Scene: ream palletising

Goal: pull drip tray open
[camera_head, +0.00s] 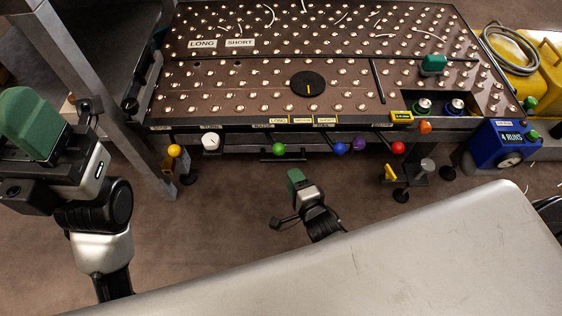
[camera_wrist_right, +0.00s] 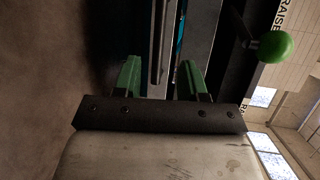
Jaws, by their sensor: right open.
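A dark bar (camera_head: 285,158) runs under the front edge of the table, below the green ball knob (camera_head: 278,149); it looks like the drip tray's front, though the tray itself is mostly hidden. My right gripper (camera_head: 294,177) is just in front of and below it. In the right wrist view the gripper (camera_wrist_right: 160,70) has its two green fingers apart, with a thin grey metal bar (camera_wrist_right: 157,45) between them in the picture; I cannot tell whether they touch it. The green knob (camera_wrist_right: 275,46) is off to the right. My left gripper (camera_head: 30,122) is at the far left, away from the table.
The brown ball-topped table (camera_head: 215,75) has several coloured knobs along its front edge, including a yellow ball (camera_head: 174,150) and a red ball (camera_head: 398,148). A blue unit (camera_head: 497,145) stands at the right. Open floor (camera_head: 220,215) lies before the table.

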